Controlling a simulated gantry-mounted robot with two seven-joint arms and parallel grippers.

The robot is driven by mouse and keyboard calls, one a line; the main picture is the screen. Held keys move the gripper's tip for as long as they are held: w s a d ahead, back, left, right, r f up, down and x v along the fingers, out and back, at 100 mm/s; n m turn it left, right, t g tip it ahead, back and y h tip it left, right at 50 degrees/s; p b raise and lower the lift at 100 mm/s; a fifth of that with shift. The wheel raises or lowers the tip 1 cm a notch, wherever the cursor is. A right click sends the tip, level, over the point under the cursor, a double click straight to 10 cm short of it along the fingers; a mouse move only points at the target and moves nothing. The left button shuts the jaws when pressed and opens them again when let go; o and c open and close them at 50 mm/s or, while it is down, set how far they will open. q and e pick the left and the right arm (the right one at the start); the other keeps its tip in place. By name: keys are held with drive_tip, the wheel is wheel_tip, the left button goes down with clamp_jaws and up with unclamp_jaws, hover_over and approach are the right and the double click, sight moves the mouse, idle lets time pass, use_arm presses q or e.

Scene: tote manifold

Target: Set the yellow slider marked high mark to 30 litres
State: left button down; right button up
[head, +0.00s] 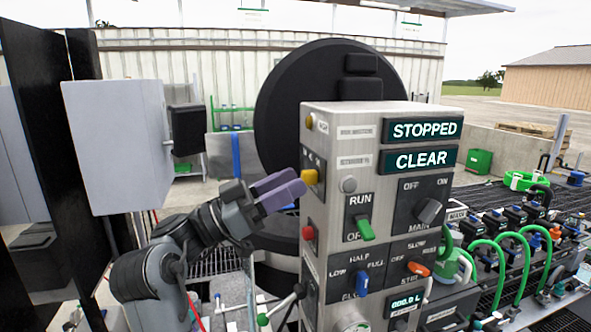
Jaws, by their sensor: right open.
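I cannot tell which yellow part is the high mark slider. No litre scale is readable.
A red knob (307,233) sits below on the box side. The front has STOPPED (421,130) and CLEAR (418,160) displays, a green switch (366,229), a blue lever (362,281) and an orange lever (418,269). Green hoses (519,250) stand at right.

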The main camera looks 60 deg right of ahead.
drive_tip(key=shift+x, duration=1.05)
clamp_jaws()
